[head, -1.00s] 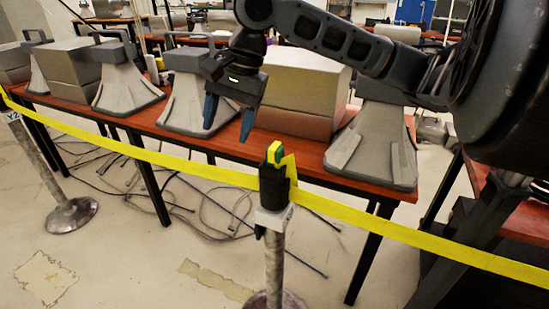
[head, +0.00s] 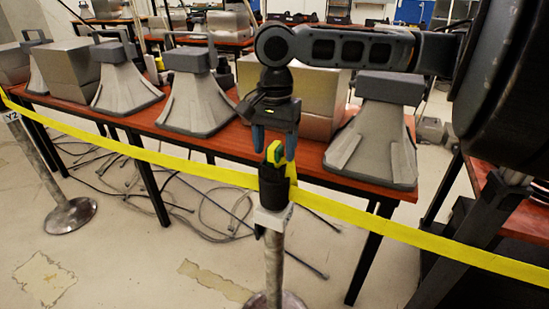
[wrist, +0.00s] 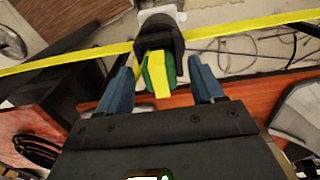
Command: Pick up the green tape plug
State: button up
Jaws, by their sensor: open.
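The green tape plug (head: 274,152) has a yellow strip over it and sits at the top of the black head of a barrier post (head: 275,188). My gripper (head: 273,148) is open, pointing down, with its blue fingers at the plug. In the wrist view the plug (wrist: 159,74) lies between the two blue fingertips of my gripper (wrist: 161,77), with a gap on each side. The black post head (wrist: 158,38) is just beyond the fingertips.
Yellow barrier tape (head: 400,231) runs from the post to both sides. A red-brown table (head: 310,158) behind it carries grey horn-shaped units (head: 382,140) and metal boxes. A second post (head: 45,178) stands at the left. Cables lie on the floor.

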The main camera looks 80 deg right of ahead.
jog(key=shift+f, duration=0.45)
jog(key=c, duration=1.1)
